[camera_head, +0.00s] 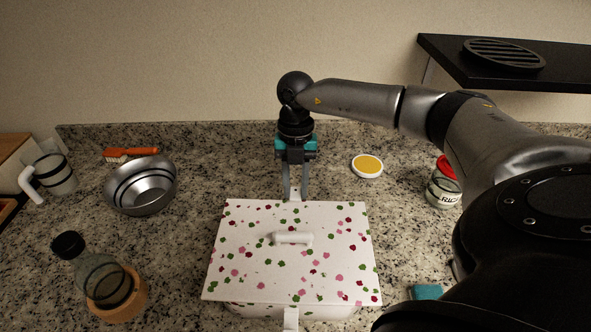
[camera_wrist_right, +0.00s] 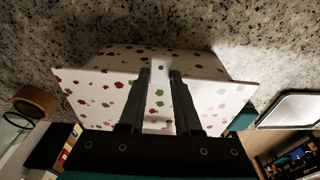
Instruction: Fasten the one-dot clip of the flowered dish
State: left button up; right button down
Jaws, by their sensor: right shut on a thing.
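The flowered dish (camera_head: 345,222) is a white box with pink, red and green flowers, its lid lying on top with a white bar handle (camera_head: 293,239). My right gripper (camera_head: 294,196) reaches down at the middle of its far side, shut on the white clip there. In the right wrist view the gripper (camera_wrist_right: 160,74) has the pale clip (camera_wrist_right: 160,88) between its fingers, with one small dark dot showing near the fingertips. Another white clip (camera_head: 291,318) is at the near side; its dots cannot be made out. My left gripper is not in view.
A metal bowl (camera_head: 142,187), a brush (camera_head: 131,154) and a bottle on a wooden ring (camera_head: 117,299) stand at left. A yellow-topped round dish (camera_head: 367,166), a red-lidded jar (camera_head: 444,188) and a blue sponge (camera_head: 426,292) are at right. A black shelf (camera_head: 505,75) overhangs the right.

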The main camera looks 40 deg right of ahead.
jog(key=c, duration=0.6)
grip_release()
jog(key=shift+r, duration=0.1)
notch_tip(320, 180, up, 15)
jog(key=w+d, duration=0.1)
jog(key=shift+w+d, duration=0.35)
jog(key=shift+w, duration=0.05)
